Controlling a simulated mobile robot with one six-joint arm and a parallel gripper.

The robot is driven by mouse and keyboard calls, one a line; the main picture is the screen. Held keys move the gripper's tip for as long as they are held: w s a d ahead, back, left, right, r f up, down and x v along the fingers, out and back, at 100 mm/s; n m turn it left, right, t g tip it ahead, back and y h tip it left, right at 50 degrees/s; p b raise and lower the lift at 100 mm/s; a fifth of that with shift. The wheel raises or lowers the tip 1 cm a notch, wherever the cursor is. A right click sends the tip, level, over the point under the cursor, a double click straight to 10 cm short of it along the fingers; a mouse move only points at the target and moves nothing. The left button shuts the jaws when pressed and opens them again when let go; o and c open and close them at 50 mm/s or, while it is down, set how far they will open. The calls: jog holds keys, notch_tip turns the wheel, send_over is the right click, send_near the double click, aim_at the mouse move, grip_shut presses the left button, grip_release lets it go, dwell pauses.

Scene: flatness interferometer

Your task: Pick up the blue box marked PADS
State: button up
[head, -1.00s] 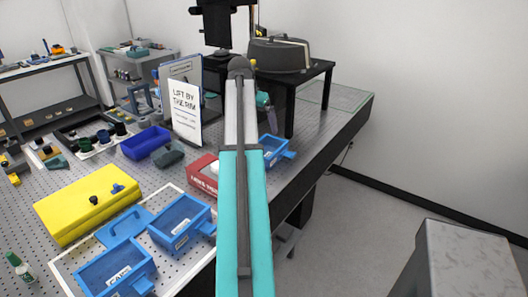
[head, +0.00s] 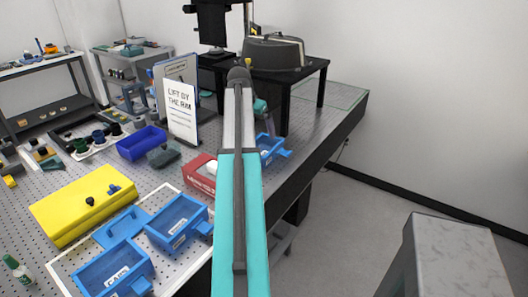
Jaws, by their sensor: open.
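Three open blue boxes show in the head view. One (head: 176,224) sits at the right of a white-edged perforated tray, with a label too small to read. One (head: 114,272) sits at the tray's front, its label seeming to start with CA. A third (head: 270,150) stands farther back on the bench, right of my arm and partly hidden by it; its label is unreadable. I cannot tell which is marked PADS. My teal and grey arm rises through the middle of the view. My gripper's fingers do not show; the arm hides what is behind it.
A yellow case (head: 82,204), a red-and-white box (head: 202,176), a dark blue bin (head: 142,143) and a sign reading LIFT BY THE RIM (head: 181,112) stand on the perforated bench. A black table (head: 312,70) carries a grey instrument (head: 273,52).

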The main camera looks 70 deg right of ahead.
jog(key=shift+p+x, duration=0.4)
jog(key=shift+x, duration=1.8)
jog(key=shift+p+x, duration=0.8)
jog(key=shift+x, duration=0.35)
jog(key=shift+p+x, duration=0.35)
jog(key=shift+x, duration=1.1)
jog(key=shift+s+d+f, duration=0.1)
jog(key=shift+s, duration=0.05)
jog(key=c, duration=1.3)
jog(key=shift+r, duration=0.25)
